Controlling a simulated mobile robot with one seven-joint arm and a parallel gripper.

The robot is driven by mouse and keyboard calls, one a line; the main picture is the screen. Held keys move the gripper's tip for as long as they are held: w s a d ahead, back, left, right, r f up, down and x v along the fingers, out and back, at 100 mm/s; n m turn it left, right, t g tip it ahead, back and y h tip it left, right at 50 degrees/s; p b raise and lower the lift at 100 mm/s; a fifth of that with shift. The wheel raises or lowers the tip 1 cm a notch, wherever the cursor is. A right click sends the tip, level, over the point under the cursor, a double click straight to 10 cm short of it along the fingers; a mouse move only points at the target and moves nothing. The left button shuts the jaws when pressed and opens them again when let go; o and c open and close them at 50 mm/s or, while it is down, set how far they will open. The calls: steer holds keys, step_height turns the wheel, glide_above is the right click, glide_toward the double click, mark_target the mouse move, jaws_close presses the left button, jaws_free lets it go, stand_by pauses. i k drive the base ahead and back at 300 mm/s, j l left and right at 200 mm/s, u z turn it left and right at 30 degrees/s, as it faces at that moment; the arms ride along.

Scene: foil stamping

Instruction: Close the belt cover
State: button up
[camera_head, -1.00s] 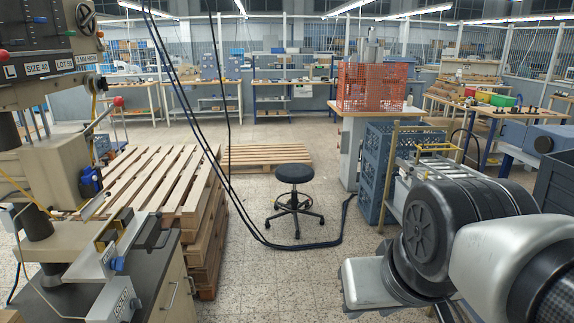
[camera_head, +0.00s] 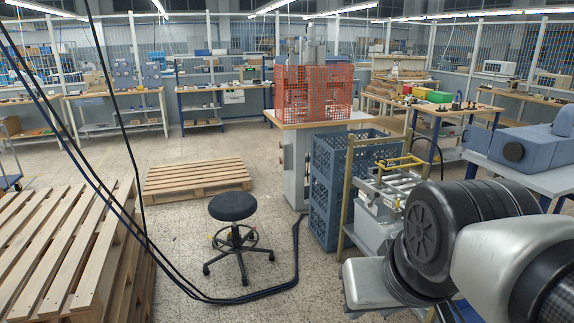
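I cannot pick out a belt cover for certain in this view. A machine with an orange mesh guard (camera_head: 313,92) around its top stands on a wooden-topped pedestal (camera_head: 296,165) near the middle. A blue-grey machine (camera_head: 525,147) with a dark round knob sits on a bench at the right edge. Links of my own arm fill the lower right. My gripper is not in view.
A black stool (camera_head: 232,207) stands on open tiled floor. Black cables hang and trail across the floor beside it. Stacked wooden pallets (camera_head: 60,240) are at left, one low pallet (camera_head: 197,178) behind. Blue crates (camera_head: 325,200) and a small roller conveyor (camera_head: 385,180) stand right of centre.

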mark_target(478, 139)
steer(key=i+z, duration=0.1)
steer(key=i, duration=1.55)
steer(key=i+z, duration=0.35)
steer(key=i+j+z, duration=0.2)
steer(key=i+z, duration=0.2)
steer(key=i+j+z, duration=0.45)
steer(key=i+z, duration=0.3)
steer(key=i+j+z, duration=0.2)
steer(key=z, duration=0.15)
